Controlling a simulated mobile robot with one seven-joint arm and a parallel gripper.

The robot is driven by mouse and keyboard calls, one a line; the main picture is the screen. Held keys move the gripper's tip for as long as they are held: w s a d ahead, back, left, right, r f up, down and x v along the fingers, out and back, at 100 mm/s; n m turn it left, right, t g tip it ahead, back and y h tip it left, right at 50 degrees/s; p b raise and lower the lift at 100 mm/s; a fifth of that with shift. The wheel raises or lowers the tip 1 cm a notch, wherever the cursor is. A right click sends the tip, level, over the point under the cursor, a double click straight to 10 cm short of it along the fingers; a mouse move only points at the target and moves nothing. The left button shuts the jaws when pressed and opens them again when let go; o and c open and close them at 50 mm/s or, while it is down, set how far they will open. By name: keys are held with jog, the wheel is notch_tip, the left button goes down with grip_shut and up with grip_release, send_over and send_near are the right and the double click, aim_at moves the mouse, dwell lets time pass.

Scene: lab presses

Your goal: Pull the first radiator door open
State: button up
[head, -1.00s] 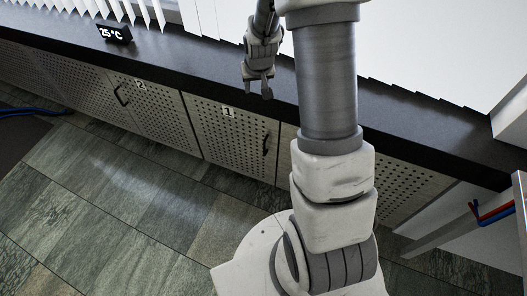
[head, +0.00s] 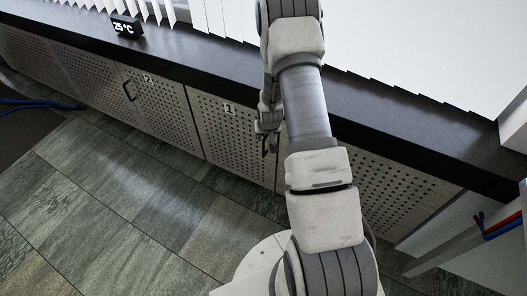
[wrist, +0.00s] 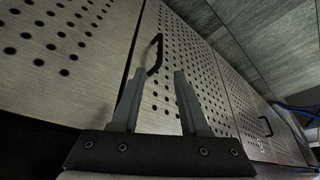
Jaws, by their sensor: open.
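The first radiator door (head: 225,138) is a perforated metal panel labelled 1 under the dark sill, and it looks shut. Its black handle (wrist: 155,55) shows in the wrist view, just past my fingertips and between their lines. In the head view my gripper (head: 268,148) is in front of the door's right edge and largely covers the handle area. My gripper is open and empty, with its two fingers (wrist: 159,78) apart either side of the handle's lower end. I cannot tell whether a finger touches the handle.
The second door (head: 158,105), labelled 2, is shut to the left, with its own handle (head: 129,91). The dark sill (head: 400,135) runs above the doors. A temperature display (head: 126,25) stands on it. The tiled floor (head: 130,200) before the doors is clear.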

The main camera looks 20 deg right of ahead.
aim_at(264, 155)
jog(key=b+x, duration=0.4)
jog(key=x, duration=1.2)
jog(key=shift+f, duration=0.15)
jog(key=shift+c, duration=0.3)
grip_shut()
dwell(0.5)
